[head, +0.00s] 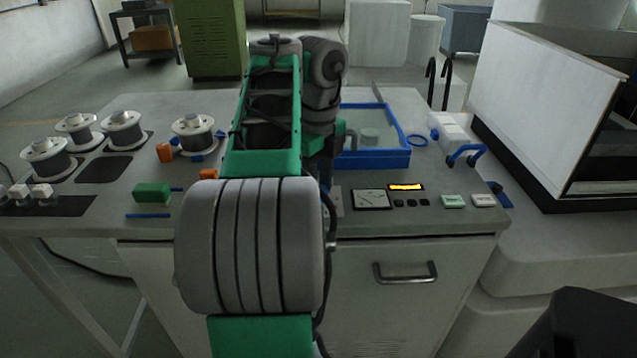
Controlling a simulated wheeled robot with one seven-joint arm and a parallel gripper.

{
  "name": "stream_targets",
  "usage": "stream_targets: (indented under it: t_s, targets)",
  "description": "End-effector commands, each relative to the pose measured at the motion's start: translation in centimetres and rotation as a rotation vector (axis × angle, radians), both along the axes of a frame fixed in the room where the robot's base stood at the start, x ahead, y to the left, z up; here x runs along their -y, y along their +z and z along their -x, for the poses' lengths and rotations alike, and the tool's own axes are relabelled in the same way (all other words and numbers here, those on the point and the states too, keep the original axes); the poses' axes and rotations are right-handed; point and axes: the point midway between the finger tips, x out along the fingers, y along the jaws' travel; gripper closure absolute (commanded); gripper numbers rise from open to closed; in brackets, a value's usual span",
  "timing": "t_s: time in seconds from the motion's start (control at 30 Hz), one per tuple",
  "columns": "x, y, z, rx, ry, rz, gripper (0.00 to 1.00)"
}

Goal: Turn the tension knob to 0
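No tension knob can be made out; my green and grey arm covers the middle of the worktop. A pale plate (338,201) shows partly beside the arm, and I cannot tell what it carries. To its right on the control strip are a dial meter (370,199), a lit orange display (406,187) and small black buttons (411,202) below it. My gripper is hidden behind the arm, so its opening and any contact cannot be seen.
Several wire spools (193,133) stand at the left of the worktop (330,224). A blue-rimmed tray (376,161) lies behind the meter. A large white machine housing (545,105) rises at the right. A drawer handle (405,272) sticks out in front.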

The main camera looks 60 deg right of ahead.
Motion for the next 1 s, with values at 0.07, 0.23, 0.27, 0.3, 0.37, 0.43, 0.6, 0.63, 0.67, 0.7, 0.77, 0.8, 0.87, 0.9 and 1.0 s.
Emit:
stream_targets:
  t_s: [0.07,0.23,0.27,0.3,0.37,0.43,0.6,0.63,0.67,0.7,0.77,0.8,0.87,0.9,1.0]
  targets:
    - [-0.01,-0.05,0.03,-0.001,0.072,0.0,1.0]
    - [-0.02,-0.03,0.03,0.0,0.234,0.0,1.0]
    - [-0.02,-0.03,0.03,0.0,0.261,0.0,1.0]
    - [0.0,-0.03,0.02,0.0,0.3,0.0,1.0]
    - [-0.01,-0.04,0.03,0.0,0.357,0.0,1.0]
    - [0.0,-0.05,0.03,-0.001,0.424,-0.001,1.0]
    - [0.0,-0.04,0.04,0.0,0.585,0.0,1.0]
    - [0.0,-0.03,0.05,0.0,0.613,0.0,1.0]
    - [0.0,-0.03,0.05,0.0,0.642,0.0,1.0]
    - [0.0,-0.02,0.05,0.0,0.68,0.0,1.0]
    - [0.0,-0.03,0.04,0.0,0.737,0.0,1.0]
    - [-0.01,-0.03,0.04,0.0,0.776,0.0,1.0]
    - [-0.01,-0.04,0.03,0.0,0.833,0.0,1.0]
    - [-0.01,-0.05,0.04,0.0,0.87,-0.001,1.0]
    - [-0.01,-0.06,0.04,0.0,0.965,-0.001,1.0]
